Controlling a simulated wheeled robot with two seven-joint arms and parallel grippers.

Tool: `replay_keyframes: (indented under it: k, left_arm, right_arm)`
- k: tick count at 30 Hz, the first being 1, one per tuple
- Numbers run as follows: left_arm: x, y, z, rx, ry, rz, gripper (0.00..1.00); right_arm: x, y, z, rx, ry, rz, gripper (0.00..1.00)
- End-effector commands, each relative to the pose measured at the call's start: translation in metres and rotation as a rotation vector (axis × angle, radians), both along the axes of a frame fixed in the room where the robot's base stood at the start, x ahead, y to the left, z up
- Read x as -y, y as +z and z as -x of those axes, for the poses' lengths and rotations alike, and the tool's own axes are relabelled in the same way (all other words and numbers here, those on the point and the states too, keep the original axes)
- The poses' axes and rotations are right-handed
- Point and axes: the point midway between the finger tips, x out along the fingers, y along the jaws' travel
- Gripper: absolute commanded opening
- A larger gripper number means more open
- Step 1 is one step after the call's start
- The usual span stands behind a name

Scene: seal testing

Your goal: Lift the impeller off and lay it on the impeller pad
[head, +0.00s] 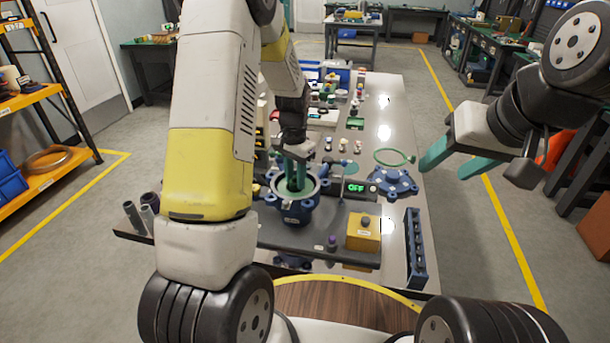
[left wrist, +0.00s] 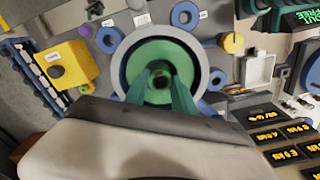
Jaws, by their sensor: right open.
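The blue pump housing (head: 296,212) stands on the dark fixture plate at the table's near middle, its pale round rim facing up. In the left wrist view, a green disc (left wrist: 146,55), apparently the impeller, lies inside the pale ring, with a dark round hub at its centre. My left gripper (head: 296,184) points down into the housing. Its green fingers (left wrist: 161,92) flank the hub; whether they touch or grip it I cannot tell. My right gripper (head: 445,171) is open and empty, off the table's right edge. I cannot pick out the impeller pad.
A yellow box (head: 363,232) with a dark knob stands right of the housing. A blue slotted rack (head: 416,248) lies at the right edge. A blue flanged part (head: 394,183) and a green ring (head: 395,157) are behind it. A lit display (head: 356,188) stands beside the housing.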

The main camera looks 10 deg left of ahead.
Motion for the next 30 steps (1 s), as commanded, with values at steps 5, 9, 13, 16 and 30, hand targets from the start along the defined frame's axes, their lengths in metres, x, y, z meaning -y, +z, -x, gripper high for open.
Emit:
replay_keyframes:
  k: [5, 9, 13, 16, 30]
  left_arm:
    - [0.000, 0.000, 0.000, 0.000, 0.000, 0.000, 0.00]
    - [0.000, 0.001, -0.001, 0.001, 0.000, 0.000, 0.00]
    - [0.000, 0.001, -0.001, 0.001, 0.000, 0.000, 0.00]
    - [0.000, 0.002, -0.001, 0.002, 0.000, 0.000, 0.00]
    - [0.000, 0.062, -0.002, 0.008, 0.000, 0.001, 0.00]
  right_arm:
    - [0.000, 0.000, 0.000, 0.000, 0.000, 0.000, 0.53]
    - [0.000, 0.000, 0.000, 0.000, 0.000, 0.000, 0.53]
    - [0.000, 0.000, 0.000, 0.000, 0.000, 0.000, 0.53]
    - [0.000, 0.000, 0.000, 0.000, 0.000, 0.000, 0.53]
    - [0.000, 0.000, 0.000, 0.000, 0.000, 0.000, 0.53]
